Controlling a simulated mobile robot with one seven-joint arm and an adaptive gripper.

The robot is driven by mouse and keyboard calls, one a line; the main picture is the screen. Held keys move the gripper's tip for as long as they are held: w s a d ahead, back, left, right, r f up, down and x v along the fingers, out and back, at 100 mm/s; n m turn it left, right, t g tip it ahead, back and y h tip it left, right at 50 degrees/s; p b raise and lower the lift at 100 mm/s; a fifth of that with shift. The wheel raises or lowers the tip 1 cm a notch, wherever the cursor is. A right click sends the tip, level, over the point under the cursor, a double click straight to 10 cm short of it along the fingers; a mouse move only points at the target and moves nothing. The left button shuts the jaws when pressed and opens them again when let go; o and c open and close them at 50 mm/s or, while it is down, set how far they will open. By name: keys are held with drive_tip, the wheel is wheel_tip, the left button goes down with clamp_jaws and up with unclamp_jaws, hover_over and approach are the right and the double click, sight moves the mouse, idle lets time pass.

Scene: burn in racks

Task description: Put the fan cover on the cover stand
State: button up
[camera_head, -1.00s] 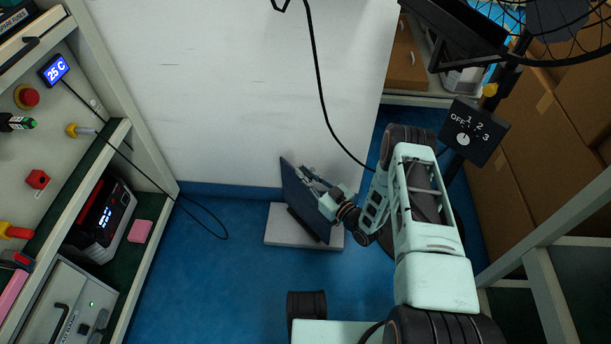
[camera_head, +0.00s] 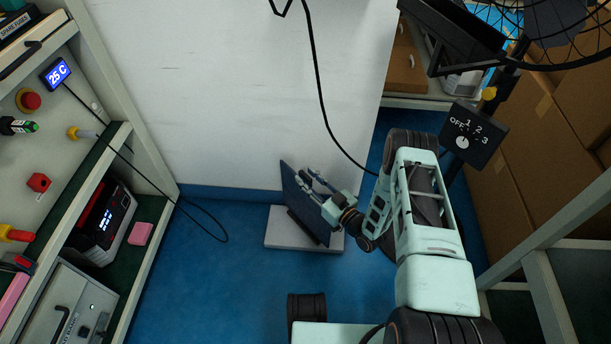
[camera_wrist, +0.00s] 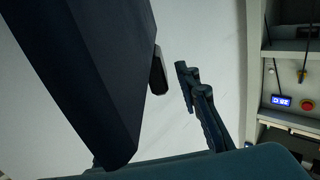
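The fan cover, a dark flat square panel (camera_head: 296,203), stands upright and slightly tilted on the cover stand, a pale flat base (camera_head: 277,235) with a dark holder on the blue floor. In the wrist view the cover (camera_wrist: 80,70) fills the left side, close to the camera. My gripper (camera_head: 312,178) is beside the cover's right face near its upper part. It also shows in the wrist view (camera_wrist: 171,80), with a gap between its fingertips and white wall behind. The cover partly hides one finger. I cannot tell whether a finger touches the cover.
A white wall panel (camera_head: 230,90) rises behind the stand. A shelf unit (camera_head: 150,210) with devices stands left. A fan with a black control box (camera_head: 474,132) and cardboard boxes (camera_head: 560,130) are right. A black cable (camera_head: 318,75) hangs above. Blue floor is free left of the stand.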

drive_tip(key=p+v, duration=0.2)
drive_tip(key=v, duration=0.8)
drive_tip(key=shift+s+d+p, duration=0.25)
drive_tip(key=shift+s+p, duration=0.05)
drive_tip(key=shift+p, duration=0.05)
